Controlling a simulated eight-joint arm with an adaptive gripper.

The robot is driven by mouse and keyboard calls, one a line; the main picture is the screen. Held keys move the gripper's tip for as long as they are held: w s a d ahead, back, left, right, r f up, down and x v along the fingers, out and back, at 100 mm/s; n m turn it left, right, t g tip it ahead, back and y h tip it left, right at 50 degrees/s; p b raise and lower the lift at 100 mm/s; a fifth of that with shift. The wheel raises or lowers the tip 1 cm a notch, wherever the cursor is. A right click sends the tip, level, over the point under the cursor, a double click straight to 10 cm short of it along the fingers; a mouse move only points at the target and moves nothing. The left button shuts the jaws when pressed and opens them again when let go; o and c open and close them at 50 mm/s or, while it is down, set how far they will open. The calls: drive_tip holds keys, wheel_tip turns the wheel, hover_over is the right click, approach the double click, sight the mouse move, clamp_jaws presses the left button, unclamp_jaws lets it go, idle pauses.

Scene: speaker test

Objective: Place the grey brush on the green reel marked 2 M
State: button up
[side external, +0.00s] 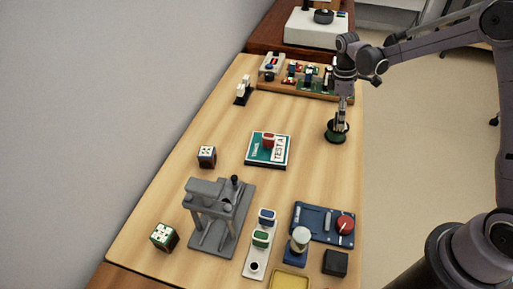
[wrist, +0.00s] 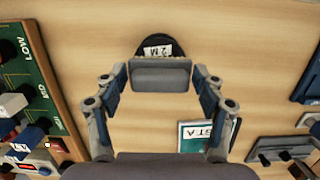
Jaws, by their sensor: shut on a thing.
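My gripper (side external: 342,112) points down at the right side of the table, over the dark green reel (side external: 336,137). In the wrist view my gripper (wrist: 160,78) is shut on the grey brush (wrist: 160,76), a grey block across the middle between the fingers. The reel (wrist: 152,42) shows behind the brush there, with a white label reading 2 M; its lower part is hidden by the brush. In the side view the brush is too small and covered to make out clearly. I cannot tell whether the brush touches the reel or hangs just above it.
A wooden rack (side external: 292,88) of small parts stands behind the reel. A green TEST A board (side external: 259,157) with a red item lies to the left. A grey press (side external: 218,218) and a blue tray (side external: 312,232) are nearer the front. Table around the reel is clear.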

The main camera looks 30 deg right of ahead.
sight(335, 118)
drive_tip(key=shift+f, duration=0.3)
drive_tip(key=o, duration=1.2)
drive_tip(key=shift+c, duration=0.2)
drive_tip(key=shift+r, duration=0.1)
wheel_tip(335, 118, up, 12)
drive_tip(key=w+a, duration=0.1)
drive_tip(key=s+a+r+m+t, duration=0.4)
drive_tip(key=s+a+r, duration=0.1)
drive_tip(key=s, duration=0.5)
drive_tip(key=s+a+f+m+t, duration=0.1)
drive_tip(key=s+m+t, duration=0.1)
drive_tip(key=s, duration=0.2)
drive_tip(key=s+a+f+m+t+y, duration=0.1)
drive_tip(key=s+a+f+m+t, duration=0.1)
drive_tip(key=s, duration=0.3)
drive_tip(key=shift+f+m, duration=0.3)
drive_tip(key=shift+m, duration=0.2)
drive_tip(key=shift+a, duration=0.1)
